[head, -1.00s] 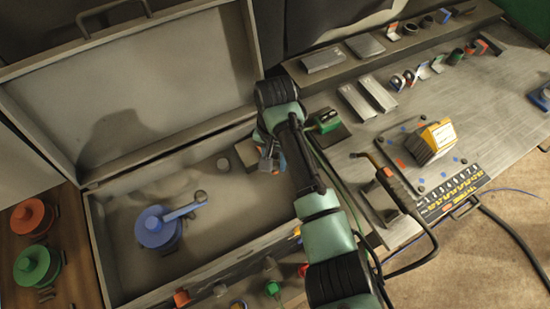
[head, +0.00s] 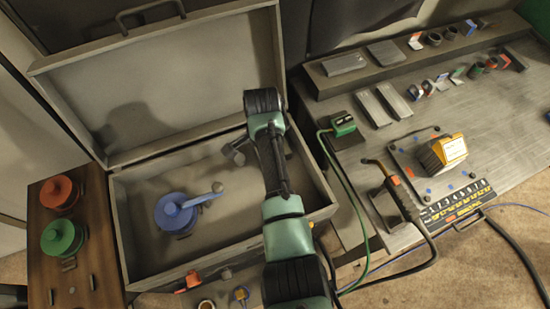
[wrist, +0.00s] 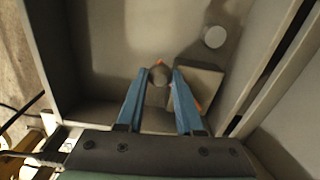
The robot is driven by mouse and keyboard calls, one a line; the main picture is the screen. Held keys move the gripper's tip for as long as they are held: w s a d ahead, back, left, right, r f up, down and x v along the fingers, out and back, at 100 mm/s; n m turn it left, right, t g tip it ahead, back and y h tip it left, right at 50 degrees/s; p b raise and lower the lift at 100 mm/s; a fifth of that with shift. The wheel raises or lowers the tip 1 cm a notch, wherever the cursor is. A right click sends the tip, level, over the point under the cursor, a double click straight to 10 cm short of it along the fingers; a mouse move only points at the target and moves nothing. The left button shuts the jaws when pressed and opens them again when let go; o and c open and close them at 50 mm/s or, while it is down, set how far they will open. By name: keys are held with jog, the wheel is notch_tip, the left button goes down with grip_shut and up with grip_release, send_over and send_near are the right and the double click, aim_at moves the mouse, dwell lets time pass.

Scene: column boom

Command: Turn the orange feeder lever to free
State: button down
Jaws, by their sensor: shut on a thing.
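In the wrist view, the blue fingers of my gripper (wrist: 159,92) are closed about a grey round knob (wrist: 158,75). A small bit of orange (wrist: 160,62) shows just beyond the knob, and another orange sliver shows beside the right finger; these look like parts of the orange feeder lever, mostly hidden. A grey block (wrist: 203,82) stands right of the fingers, inside the open grey case (head: 122,215). In the head view, my arm hides the gripper and the lever, so the lever's angle cannot be told.
A blue lever (head: 178,213) with a grey knob stands left in the case. Red (head: 60,192) and green (head: 63,236) round parts are on the wooden board at left. The bench at right holds a green box (head: 343,123), a yellow block (head: 448,152) and a torch with cable (head: 402,196).

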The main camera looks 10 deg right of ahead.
jog(key=w+a+m, duration=0.1)
jog(key=a+m, duration=0.1)
jog(key=m, duration=0.1)
jog(key=shift+w+b, duration=0.35)
jog(key=shift+w+a+m+b, duration=0.2)
jog(key=shift+w+a+m, duration=0.15)
jog(key=shift+m, duration=0.35)
jog(key=shift+w+a+m+b, duration=0.2)
jog(key=shift+w+m, duration=0.15)
jog(key=shift+m, duration=0.35)
jog(key=shift+r, duration=0.1)
jog(key=c, duration=0.5)
grip_release()
jog(key=shift+c, duration=0.2)
notch_tip(320, 180, up, 13)
